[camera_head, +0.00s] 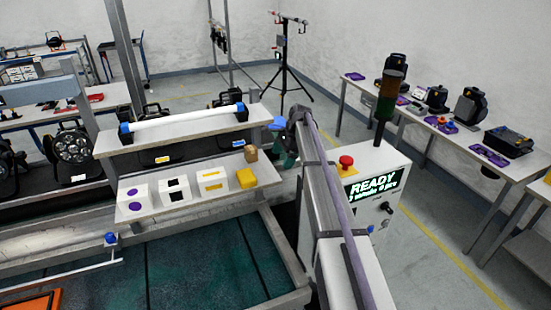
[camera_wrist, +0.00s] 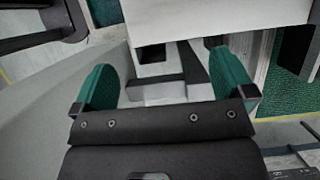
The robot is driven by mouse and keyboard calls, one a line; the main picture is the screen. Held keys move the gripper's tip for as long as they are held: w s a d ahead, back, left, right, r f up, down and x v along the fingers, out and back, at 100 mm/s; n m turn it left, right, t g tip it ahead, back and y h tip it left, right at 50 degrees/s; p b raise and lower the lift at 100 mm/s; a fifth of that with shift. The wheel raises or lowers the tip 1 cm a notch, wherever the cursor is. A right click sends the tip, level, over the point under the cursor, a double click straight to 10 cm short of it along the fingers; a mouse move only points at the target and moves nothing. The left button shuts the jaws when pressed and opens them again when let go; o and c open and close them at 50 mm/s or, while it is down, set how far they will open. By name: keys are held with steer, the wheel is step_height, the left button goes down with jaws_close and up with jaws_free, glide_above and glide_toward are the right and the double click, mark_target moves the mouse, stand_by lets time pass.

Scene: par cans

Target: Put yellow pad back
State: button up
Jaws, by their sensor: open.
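The yellow pad (camera_head: 246,178) lies on the white lower shelf, at the right end of a row of white boxes. My gripper (camera_head: 285,155) is just right of the shelf end in the head view, apart from the pad and partly hidden by my arm. In the wrist view my gripper (camera_wrist: 165,87) has its green fingers wide apart with nothing held between them. A white surface fills the top of that view, and the yellow pad does not show there.
A small brown block (camera_head: 251,154) sits behind the pad. White boxes with black marks (camera_head: 176,191) and purple marks (camera_head: 134,203) stand further left. A raised shelf bearing a white tube (camera_head: 186,117) is behind. The control box with its READY display (camera_head: 374,184) is at right.

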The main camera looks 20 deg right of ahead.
steer(key=s+a+n+h, duration=0.2)
steer(key=s+a+n, duration=0.35)
steer(key=s, duration=0.65)
steer(key=s+a+f+n+h, duration=0.1)
steer(key=s+a+n, duration=0.4)
steer(key=s, duration=0.8)
steer(key=s+a+n+h, duration=0.2)
steer(key=s+a+n, duration=0.2)
steer(key=s+n, duration=0.55)
step_height(320, 180, down, 14)
steer(key=s+m+b, duration=0.2)
steer(key=b, duration=1.2)
steer(key=shift+d+f+m, duration=0.15)
steer(key=shift+d+m, duration=0.05)
steer(key=shift+m, duration=0.2)
steer(key=shift+s, duration=0.1)
